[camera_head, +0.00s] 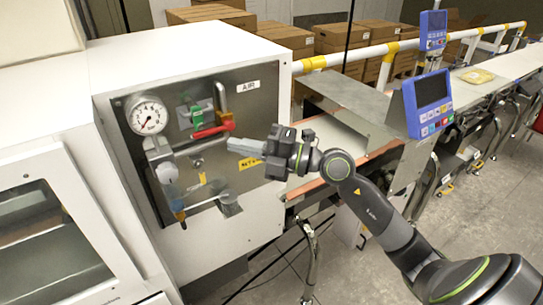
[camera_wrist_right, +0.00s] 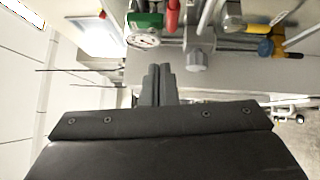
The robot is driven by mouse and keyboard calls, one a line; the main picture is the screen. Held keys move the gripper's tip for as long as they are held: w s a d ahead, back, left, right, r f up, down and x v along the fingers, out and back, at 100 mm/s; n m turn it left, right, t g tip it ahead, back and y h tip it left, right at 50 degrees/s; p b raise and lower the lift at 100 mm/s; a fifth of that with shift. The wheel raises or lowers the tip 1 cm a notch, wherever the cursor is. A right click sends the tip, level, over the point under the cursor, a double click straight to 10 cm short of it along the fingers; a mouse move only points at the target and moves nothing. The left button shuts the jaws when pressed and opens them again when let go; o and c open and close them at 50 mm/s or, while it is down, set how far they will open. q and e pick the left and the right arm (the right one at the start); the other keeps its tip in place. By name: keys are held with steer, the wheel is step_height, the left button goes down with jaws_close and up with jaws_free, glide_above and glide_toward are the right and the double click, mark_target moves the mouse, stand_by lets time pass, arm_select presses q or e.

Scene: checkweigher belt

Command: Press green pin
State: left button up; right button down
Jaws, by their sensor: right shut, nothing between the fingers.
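A green part (camera_head: 196,116), which looks like the green pin, sits on the grey air panel (camera_head: 250,103), just above a red lever (camera_head: 212,131). In the right wrist view the green part (camera_wrist_right: 146,21) is at the top, left of the red lever (camera_wrist_right: 172,16). My right gripper (camera_head: 231,144) is shut and empty, pointing left at the panel, below and right of the green part in the picture. In the right wrist view its closed fingers (camera_wrist_right: 158,68) appear apart from the green part. My left gripper is not in view.
A round pressure gauge (camera_head: 148,116) and a clear filter bowl (camera_head: 173,192) are on the panel's left side. A yellow label (camera_head: 250,163) lies behind my right gripper. The conveyor (camera_head: 340,135) with a blue display (camera_head: 428,103) stands to the right.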

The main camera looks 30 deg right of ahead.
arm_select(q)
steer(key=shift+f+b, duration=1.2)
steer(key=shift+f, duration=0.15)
arm_select(e)
steer(key=v, duration=0.6)
steer(key=shift+s+a+r, duration=0.15)
steer(key=shift+s+r, duration=0.05)
steer(key=shift+s, duration=0.25)
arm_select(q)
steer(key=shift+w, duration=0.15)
